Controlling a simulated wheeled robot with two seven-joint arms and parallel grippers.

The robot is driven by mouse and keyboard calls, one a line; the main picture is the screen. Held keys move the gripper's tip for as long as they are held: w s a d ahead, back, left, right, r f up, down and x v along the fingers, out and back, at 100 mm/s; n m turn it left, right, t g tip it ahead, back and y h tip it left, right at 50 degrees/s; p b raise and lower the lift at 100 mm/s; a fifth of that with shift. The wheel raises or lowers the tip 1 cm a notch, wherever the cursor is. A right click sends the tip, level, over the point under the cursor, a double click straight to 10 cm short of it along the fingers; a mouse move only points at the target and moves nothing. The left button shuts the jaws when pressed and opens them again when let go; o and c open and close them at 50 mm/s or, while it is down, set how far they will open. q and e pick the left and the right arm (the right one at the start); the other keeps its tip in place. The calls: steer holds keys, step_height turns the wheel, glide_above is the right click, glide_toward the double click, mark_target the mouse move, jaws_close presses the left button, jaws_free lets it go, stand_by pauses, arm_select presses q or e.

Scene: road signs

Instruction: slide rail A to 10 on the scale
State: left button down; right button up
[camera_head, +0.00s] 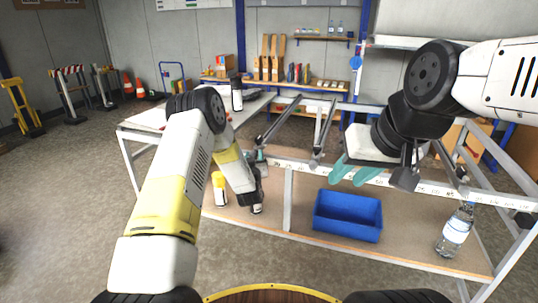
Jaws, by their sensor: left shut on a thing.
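A table-like frame carries a pale scale strip (430,186) along its front edge; its numbers are too small to read. A dark sloping rail (281,121) ends at the front edge by my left gripper and is likely rail A, though its letter is not legible. My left gripper (261,157) is shut on the near end of this rail; my own arm partly hides the hold. A second rail (320,134) stands a little to the right. My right gripper (354,173) is open and empty, with its teal fingers apart above the front edge.
A blue bin (347,215) and a water bottle (456,230) stand on the lower shelf. A yellow-topped bottle (220,188) stands there beside my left arm. A workbench (290,86) with several items is at the back.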

arm_select(q)
steer(key=shift+w+a, duration=0.15)
steer(key=shift+a, duration=0.5)
steer(key=shift+f, duration=0.1)
steer(key=c, duration=1)
jaws_free()
steer(key=shift+c, duration=0.2)
steer(key=shift+d, duration=0.1)
steer(key=s, duration=0.8)
